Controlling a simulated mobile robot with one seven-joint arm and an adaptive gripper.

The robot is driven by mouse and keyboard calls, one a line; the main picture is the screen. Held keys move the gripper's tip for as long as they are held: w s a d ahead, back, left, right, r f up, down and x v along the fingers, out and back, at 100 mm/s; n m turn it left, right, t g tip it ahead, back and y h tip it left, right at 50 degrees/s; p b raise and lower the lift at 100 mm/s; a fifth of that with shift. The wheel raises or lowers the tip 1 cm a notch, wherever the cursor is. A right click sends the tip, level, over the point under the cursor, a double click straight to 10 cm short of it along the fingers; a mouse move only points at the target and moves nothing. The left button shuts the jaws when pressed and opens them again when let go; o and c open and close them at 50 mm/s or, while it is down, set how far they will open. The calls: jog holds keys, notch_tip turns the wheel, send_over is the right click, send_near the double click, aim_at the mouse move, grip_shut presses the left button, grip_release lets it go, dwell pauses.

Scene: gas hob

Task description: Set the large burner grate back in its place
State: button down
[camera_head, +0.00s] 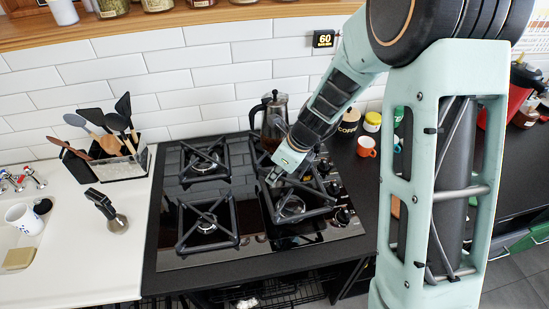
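The large burner grate (270,205) is a dark square frame at the front right of the black gas hob (180,258). It sits around and over the front right burner (291,207) and looks turned a little against the hob's edges. My gripper (273,181) reaches down from the right to the grate's back left corner. Its fingertips are at or close to the bar. They are too small and partly hidden to tell whether they grip it. The wrist covers part of the grate's back side, and I cannot tell whether the grate is seated flat or slightly raised.
Two other grates sit at the front left (207,222) and back left (205,161). A glass and steel coffee pot (274,121) stands at the back right, close behind my wrist. Knobs (342,216) line the right edge.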

jog(key=w+m, duration=0.1)
jog(key=b, duration=0.6)
send_over(273, 200)
notch_tip(273, 200, down, 6)
jog(key=shift+w+r, duration=0.15)
jog(key=shift+r, duration=0.1)
jog(key=shift+f+b, duration=0.7)
jog(key=shift+f, duration=0.3)
jog(key=shift+f, duration=0.85)
dwell(1.8)
jog(key=c, duration=2.1)
grip_release()
